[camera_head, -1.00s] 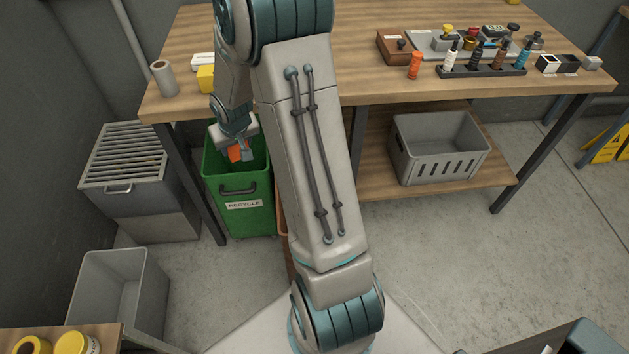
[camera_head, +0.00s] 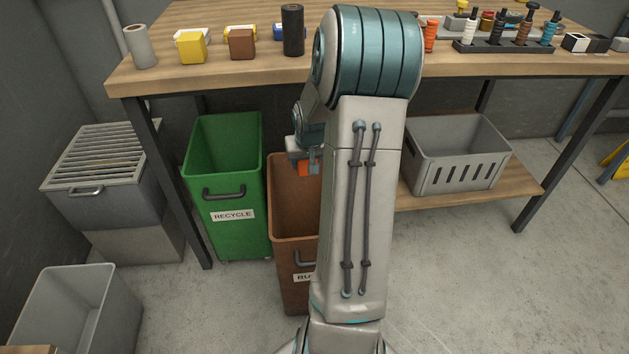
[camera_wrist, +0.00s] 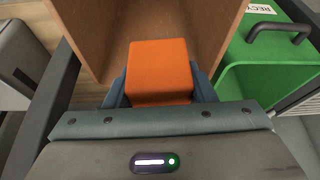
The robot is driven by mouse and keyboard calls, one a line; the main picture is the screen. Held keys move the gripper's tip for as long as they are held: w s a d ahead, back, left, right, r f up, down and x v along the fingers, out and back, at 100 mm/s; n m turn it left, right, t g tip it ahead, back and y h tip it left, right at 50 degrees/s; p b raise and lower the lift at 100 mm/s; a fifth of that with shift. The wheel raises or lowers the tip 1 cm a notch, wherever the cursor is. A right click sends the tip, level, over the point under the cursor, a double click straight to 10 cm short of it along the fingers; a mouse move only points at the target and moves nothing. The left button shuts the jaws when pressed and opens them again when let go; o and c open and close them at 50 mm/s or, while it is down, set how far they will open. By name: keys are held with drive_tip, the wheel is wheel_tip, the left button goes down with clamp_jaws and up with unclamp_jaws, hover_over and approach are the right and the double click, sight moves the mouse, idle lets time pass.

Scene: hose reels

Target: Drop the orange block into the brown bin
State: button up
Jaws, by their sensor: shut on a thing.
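The orange block (camera_wrist: 158,72) is held between the jaws of my gripper (camera_wrist: 160,90) in the wrist view. It also shows as a small orange patch in the head view (camera_head: 308,168), partly hidden by my arm. The brown bin (camera_head: 288,235) stands under the table edge, its right side hidden behind my arm. My gripper (camera_head: 310,163) is at the bin's open top, toward its back. In the wrist view the bin's inner wall (camera_wrist: 120,30) lies beyond the block. The block's exact height against the rim is hard to tell.
The green recycle bin (camera_head: 228,185) stands directly left of the brown bin. The wooden table (camera_head: 260,70) is behind and above, with a black cylinder (camera_head: 293,30) and small blocks on it. A grey crate (camera_head: 455,155) sits on the lower shelf at right.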

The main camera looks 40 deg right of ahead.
drive_tip(key=shift+s+d+f+b, duration=0.3)
drive_tip(key=shift+d+f+b, duration=0.1)
drive_tip(key=shift+d+f, duration=0.2)
drive_tip(key=shift+s+d+f+b, duration=0.25)
drive_tip(key=shift+d+f+b, duration=0.2)
drive_tip(key=shift+f, duration=0.1)
wheel_tip(320, 180, down, 6)
drive_tip(key=b, duration=0.5)
drive_tip(key=shift+r, duration=0.15)
drive_tip(key=o, duration=1.1)
drive_tip(key=p+v, duration=0.6)
drive_tip(key=v, duration=0.7)
drive_tip(key=shift+s+a+r, duration=0.1)
drive_tip(key=shift+a+r, duration=0.05)
drive_tip(key=shift+r, duration=0.25)
